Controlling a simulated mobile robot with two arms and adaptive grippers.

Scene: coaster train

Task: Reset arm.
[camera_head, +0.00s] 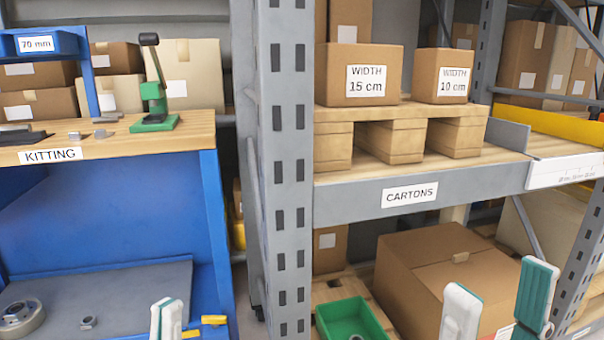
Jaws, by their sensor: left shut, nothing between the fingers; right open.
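My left gripper (167,306) shows at the bottom edge, left of centre, in front of the blue bench. Its white and teal fingers are together with nothing between them. My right gripper (499,277) is at the bottom right, in front of the lower shelf. Its two fingers are wide apart and empty, and a large brown carton (435,262) shows behind them. Both arms are mostly below the picture.
A grey rack upright (284,190) divides the blue kitting bench (110,215) from the cartons shelf (350,205). A green press (155,95) stands on the bench. A green bin (350,318) sits low between my grippers.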

